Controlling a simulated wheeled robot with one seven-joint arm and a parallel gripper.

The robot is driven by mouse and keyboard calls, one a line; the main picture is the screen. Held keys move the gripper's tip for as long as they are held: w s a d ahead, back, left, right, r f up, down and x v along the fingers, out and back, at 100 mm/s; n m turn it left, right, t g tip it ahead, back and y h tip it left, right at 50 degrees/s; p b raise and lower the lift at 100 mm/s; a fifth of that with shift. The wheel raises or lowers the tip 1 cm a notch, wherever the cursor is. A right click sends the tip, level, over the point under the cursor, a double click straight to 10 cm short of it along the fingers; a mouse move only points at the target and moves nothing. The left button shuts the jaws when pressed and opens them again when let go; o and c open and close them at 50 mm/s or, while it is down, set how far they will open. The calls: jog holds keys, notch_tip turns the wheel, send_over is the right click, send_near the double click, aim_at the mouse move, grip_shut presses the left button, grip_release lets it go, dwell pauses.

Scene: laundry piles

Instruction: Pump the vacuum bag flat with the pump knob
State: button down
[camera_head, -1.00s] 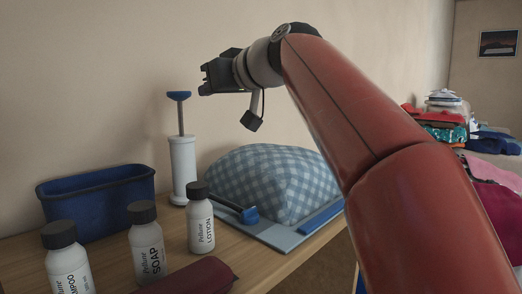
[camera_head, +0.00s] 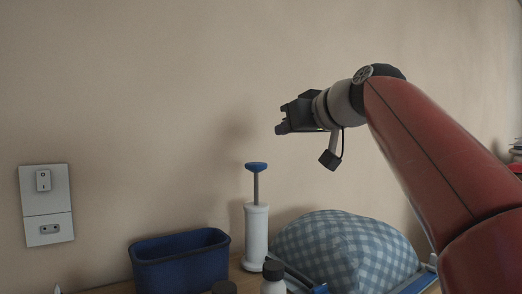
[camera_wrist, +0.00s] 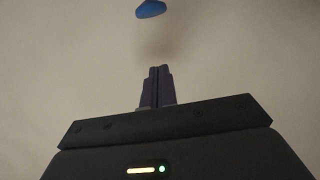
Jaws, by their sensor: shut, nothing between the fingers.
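The pump knob (camera_head: 256,166) is a blue cap on a thin grey rod above the white pump cylinder (camera_head: 256,235). The rod stands raised. The vacuum bag (camera_head: 345,248) is blue-and-white checked and puffed up, just right of the pump. My gripper (camera_head: 281,129) is above and slightly right of the knob in the head view, apart from it. In the wrist view, my gripper (camera_wrist: 157,88) shows its two dark fingers together and empty. The blue knob (camera_wrist: 151,9) shows at the top edge of that view, beyond the fingertips.
A dark blue bin (camera_head: 180,262) stands left of the pump. Bottle tops (camera_head: 273,270) show at the bottom edge, in front of the pump. A wall plate with switch and socket (camera_head: 46,205) is at the left. The wall behind is bare.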

jog(key=shift+w, duration=0.1)
jog(key=p, duration=0.2)
send_over(257, 191)
jog(key=s, duration=0.1)
jog(key=f, duration=0.2)
jog(key=shift+s+d+f, duration=0.15)
jog(key=shift+d+f, duration=0.2)
jog(key=shift+f, duration=0.05)
jog(key=f, duration=0.1)
jog(key=f+b, duration=0.1)
jog(key=shift+s+d+f, duration=0.15)
jog(key=shift+s+f, duration=0.05)
jog(key=shift+f, duration=0.65)
jog(key=shift+f, duration=0.1)
notch_tip(257, 191, down, 8)
jog(key=b, duration=0.8)
jog(key=shift+f, duration=0.15)
